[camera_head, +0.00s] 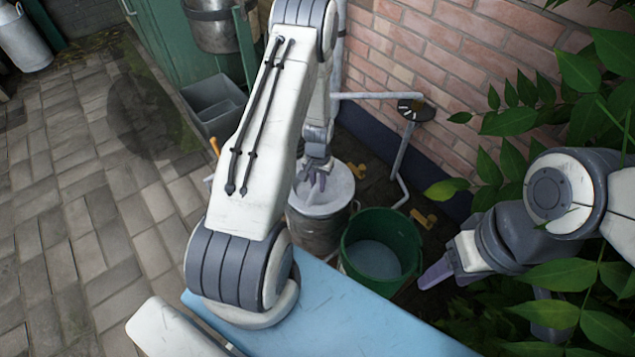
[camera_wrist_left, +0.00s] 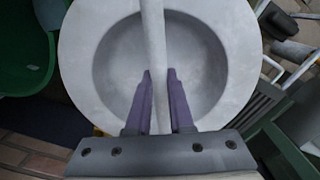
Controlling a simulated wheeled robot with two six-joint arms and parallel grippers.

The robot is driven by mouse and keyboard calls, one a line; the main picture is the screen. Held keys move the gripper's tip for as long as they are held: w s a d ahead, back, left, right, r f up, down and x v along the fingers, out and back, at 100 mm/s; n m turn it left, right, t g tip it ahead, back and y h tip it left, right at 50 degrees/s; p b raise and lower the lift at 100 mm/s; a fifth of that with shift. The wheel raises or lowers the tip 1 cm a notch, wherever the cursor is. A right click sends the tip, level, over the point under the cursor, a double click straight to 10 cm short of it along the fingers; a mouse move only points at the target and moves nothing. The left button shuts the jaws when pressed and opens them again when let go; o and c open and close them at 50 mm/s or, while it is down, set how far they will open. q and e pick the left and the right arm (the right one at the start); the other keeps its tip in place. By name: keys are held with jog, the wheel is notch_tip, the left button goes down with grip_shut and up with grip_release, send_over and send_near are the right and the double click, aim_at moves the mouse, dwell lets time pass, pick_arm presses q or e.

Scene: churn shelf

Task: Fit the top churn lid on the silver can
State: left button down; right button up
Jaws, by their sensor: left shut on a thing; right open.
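The pale grey churn lid (camera_head: 340,185) is a round dished disc over the mouth of the silver can (camera_head: 318,238), beside the brick wall. My left gripper (camera_head: 314,184) reaches down to the lid from above. In the left wrist view the lid (camera_wrist_left: 245,45) fills the middle, and my left gripper (camera_wrist_left: 160,78) is shut on the bar handle (camera_wrist_left: 153,25) across its dish. The lid covers the can's mouth, and I cannot tell whether it rests fully on the rim. My right gripper (camera_head: 436,272) is open and empty at the right, apart from the can.
A green bucket (camera_head: 405,225) stands close to the can's right. A grey crate (camera_head: 207,92), a green cabinet (camera_head: 165,40) and brass taps (camera_head: 424,219) are near. Pipes run along the brick wall (camera_head: 480,90). Leaves crowd the right side; paving at left is open.

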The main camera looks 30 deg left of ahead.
pick_arm(q)
jog(key=shift+f, duration=0.3)
dwell(0.4)
jog(key=shift+f+b, duration=0.3)
jog(key=shift+f, duration=0.05)
jog(key=shift+f, duration=0.1)
jog(key=c, duration=0.7)
grip_release()
